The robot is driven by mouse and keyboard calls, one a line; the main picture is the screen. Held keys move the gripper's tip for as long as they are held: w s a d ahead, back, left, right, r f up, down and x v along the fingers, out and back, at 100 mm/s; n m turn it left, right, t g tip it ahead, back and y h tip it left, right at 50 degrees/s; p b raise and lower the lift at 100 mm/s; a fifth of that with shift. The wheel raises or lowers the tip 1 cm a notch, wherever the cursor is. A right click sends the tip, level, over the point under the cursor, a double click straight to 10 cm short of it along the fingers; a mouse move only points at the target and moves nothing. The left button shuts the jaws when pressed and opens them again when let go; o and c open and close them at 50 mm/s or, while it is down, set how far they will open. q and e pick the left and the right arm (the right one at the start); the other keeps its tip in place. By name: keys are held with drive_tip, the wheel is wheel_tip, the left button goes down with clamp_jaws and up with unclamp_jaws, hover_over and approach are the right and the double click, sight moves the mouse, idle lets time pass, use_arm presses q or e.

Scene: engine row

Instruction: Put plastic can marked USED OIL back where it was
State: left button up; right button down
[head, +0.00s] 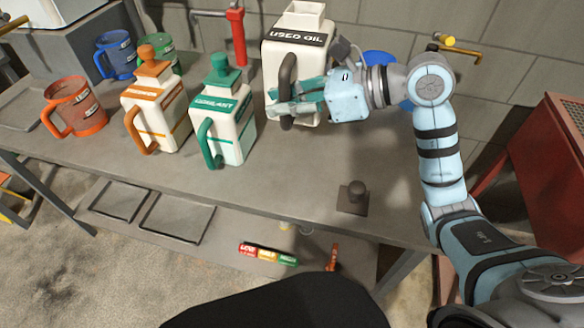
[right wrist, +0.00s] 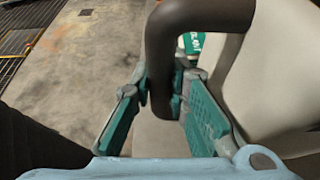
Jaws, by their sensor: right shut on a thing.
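My right gripper (head: 287,108) is shut on the lower part of that handle. In the right wrist view the dark handle (right wrist: 190,22) passes between the teal fingers (right wrist: 162,105), with the white can body (right wrist: 285,85) at right. The arm hides part of the can, and I cannot tell whether its base touches the bench. My left gripper is not in view.
A green-handled COOLANT can (head: 230,120) stands just left of the gripper, then an orange-handled can (head: 157,105). Orange (head: 77,107), blue (head: 118,55) and green (head: 157,47) jugs stand farther left. A red post (head: 238,37) and a blue object (head: 378,60) flank the can. The front right bench is mostly clear.

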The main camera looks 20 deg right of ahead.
drive_tip(key=f+b, duration=0.1)
drive_tip(key=f, duration=0.7)
drive_tip(key=f+b, duration=0.1)
drive_tip(key=f, duration=0.8)
drive_tip(key=shift+s+d, duration=0.15)
drive_tip(key=shift+s, duration=0.05)
drive_tip(key=c, duration=2)
unclamp_jaws()
drive_tip(key=shift+f+b, duration=0.2)
drive_tip(key=shift+b, duration=0.15)
drive_tip(key=o, duration=0.4)
drive_tip(key=shift+o, duration=0.2)
drive_tip(key=shift+r, duration=0.1)
